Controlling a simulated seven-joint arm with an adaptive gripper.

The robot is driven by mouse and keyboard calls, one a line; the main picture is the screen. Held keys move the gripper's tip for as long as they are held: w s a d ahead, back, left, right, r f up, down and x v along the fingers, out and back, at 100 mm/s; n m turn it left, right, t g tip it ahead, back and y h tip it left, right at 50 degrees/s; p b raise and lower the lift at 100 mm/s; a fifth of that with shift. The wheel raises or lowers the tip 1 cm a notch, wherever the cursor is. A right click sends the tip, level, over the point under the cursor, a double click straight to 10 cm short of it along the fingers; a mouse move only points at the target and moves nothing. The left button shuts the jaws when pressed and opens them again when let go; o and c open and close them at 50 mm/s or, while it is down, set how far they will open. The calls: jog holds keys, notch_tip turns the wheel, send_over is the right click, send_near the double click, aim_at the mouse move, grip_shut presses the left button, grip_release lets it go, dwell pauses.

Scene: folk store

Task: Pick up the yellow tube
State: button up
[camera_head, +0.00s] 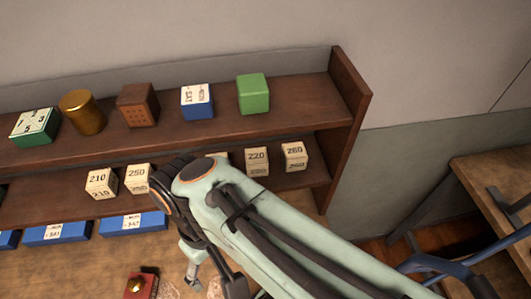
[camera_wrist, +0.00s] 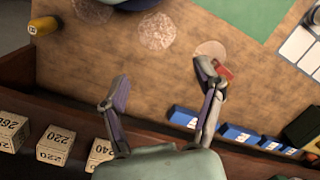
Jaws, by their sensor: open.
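The yellow tube (camera_wrist: 42,26) lies on the wooden table top at the upper left of the wrist view, near the table's edge, with a dark end. I cannot make it out in the head view, where my arm covers much of the table. My gripper (camera_wrist: 162,78) is open and empty, its two fingers spread above the table. The tube is well apart from the fingers, up and to the left of them in the wrist view. In the head view my gripper (camera_head: 212,272) hangs below the shelf, partly hidden by my arm.
A two-tier shelf (camera_head: 300,107) holds a gold cylinder (camera_head: 82,112), a green cube (camera_head: 253,94) and several numbered blocks (camera_head: 257,162). Blue boxes (camera_head: 132,225) line its foot. A red object (camera_head: 141,286) with a gold knob stands near the gripper. Round flat discs (camera_wrist: 156,31) lie on the table.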

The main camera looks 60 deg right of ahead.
jog(key=s+d+f+m, duration=0.3)
jog(key=d+f+m, duration=0.2)
jog(key=m, duration=0.4)
jog(key=s+d+f+m, duration=0.3)
jog(key=d+f+m, duration=0.2)
jog(key=d+m, duration=0.3)
jog(key=s+d+f+m, duration=0.3)
jog(key=d+f+m, duration=0.2)
jog(key=m, duration=0.7)
jog(key=shift+s+d+t, duration=0.15)
jog(key=shift+d, duration=0.4)
jog(key=shift+s+d+t, duration=0.15)
jog(key=shift+d, duration=0.35)
jog(key=shift+d+m+h, duration=0.35)
jog(key=shift+m+h, duration=0.05)
jog(key=shift+m, duration=0.3)
jog(key=shift+d+f, duration=0.1)
jog(key=shift+f, duration=0.1)
notch_tip(320, 180, down, 6)
jog(key=shift+f, duration=0.25)
